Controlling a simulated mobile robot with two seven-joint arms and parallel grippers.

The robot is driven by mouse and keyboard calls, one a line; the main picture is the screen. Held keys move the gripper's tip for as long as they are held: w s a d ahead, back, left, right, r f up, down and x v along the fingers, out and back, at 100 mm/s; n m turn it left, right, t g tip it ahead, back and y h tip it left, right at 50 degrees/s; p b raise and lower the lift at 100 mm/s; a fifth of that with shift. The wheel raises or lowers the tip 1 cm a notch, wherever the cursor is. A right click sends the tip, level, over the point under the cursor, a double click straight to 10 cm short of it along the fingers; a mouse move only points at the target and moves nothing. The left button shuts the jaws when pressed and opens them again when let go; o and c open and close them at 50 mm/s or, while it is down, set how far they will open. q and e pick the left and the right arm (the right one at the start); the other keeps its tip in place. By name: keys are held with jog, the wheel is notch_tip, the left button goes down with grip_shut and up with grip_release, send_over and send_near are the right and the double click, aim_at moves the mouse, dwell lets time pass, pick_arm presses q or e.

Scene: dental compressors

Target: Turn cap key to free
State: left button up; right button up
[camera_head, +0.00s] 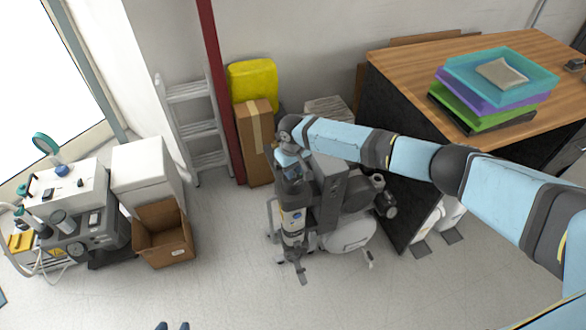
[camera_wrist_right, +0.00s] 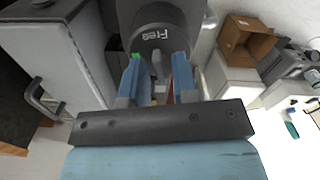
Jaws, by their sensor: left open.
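In the right wrist view a dark round cap (camera_wrist_right: 160,17) bears the white word "Free", which faces the camera. My right gripper (camera_wrist_right: 159,62) has its two fingers apart at the cap's near end; I cannot tell whether they press on anything. A separate key does not show clearly. In the head view my right arm reaches from the right and bends down to the grey compressor (camera_head: 331,184). The right gripper (camera_head: 289,160) is small there, above a dark upright cylinder (camera_head: 290,192).
A wooden desk (camera_head: 400,62) with stacked trays (camera_head: 500,75) stands right of the compressor. Behind are a tall cardboard box (camera_head: 256,150), a red post (camera_head: 222,100) and a ladder (camera_head: 195,128). An open box (camera_head: 165,245) stands left. The front floor is clear.

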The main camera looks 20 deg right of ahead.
jog(key=shift+o, duration=0.3)
jog(key=shift+r, duration=0.35)
notch_tip(320, 180, up, 13)
dwell(0.4)
